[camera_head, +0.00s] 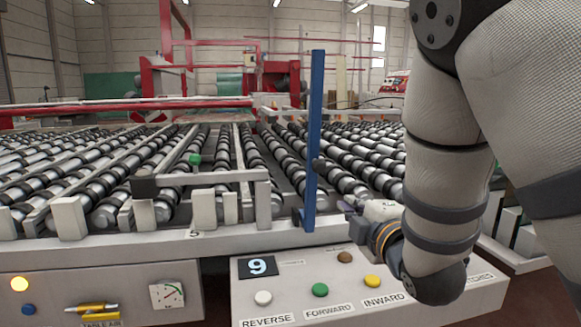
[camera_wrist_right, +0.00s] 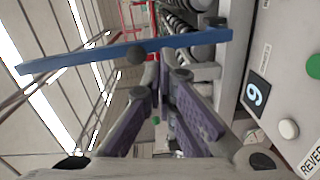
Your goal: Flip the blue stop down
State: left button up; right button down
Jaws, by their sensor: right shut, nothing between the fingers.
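The blue stop (camera_head: 315,120) is a long flat blue bar standing upright at the front edge of the roller table, with a dark round knob partway up. In the right wrist view the blue stop (camera_wrist_right: 85,57) crosses the picture in front of the fingers. My right gripper (camera_head: 347,207) is just right of the stop's lower part, below the knob. In the wrist view my right gripper (camera_wrist_right: 160,78) has its purple-padded fingers brought together and empty, with the tips close to the bar by the knob. I cannot tell whether they touch. My left gripper is not in view.
The roller table (camera_head: 130,247) spreads behind the stop, with grey blocks and a bracket (camera_head: 215,178) left of it. A control panel (camera_head: 290,270) with white, green, brown and yellow buttons sits below my right gripper. Free air lies left of the stop, above the rollers.

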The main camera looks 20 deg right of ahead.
aim_at(317, 154)
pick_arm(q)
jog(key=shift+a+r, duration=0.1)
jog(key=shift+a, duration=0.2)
pick_arm(e)
notch_tip(317, 154, up, 6)
jog(key=n+t, duration=0.1)
jog(key=shift+w+a+n+t, duration=0.3)
jog(key=shift+w+a+t, duration=0.05)
jog(key=shift+t, duration=0.05)
jog(key=shift+r, duration=0.1)
jog(key=x, duration=1.4)
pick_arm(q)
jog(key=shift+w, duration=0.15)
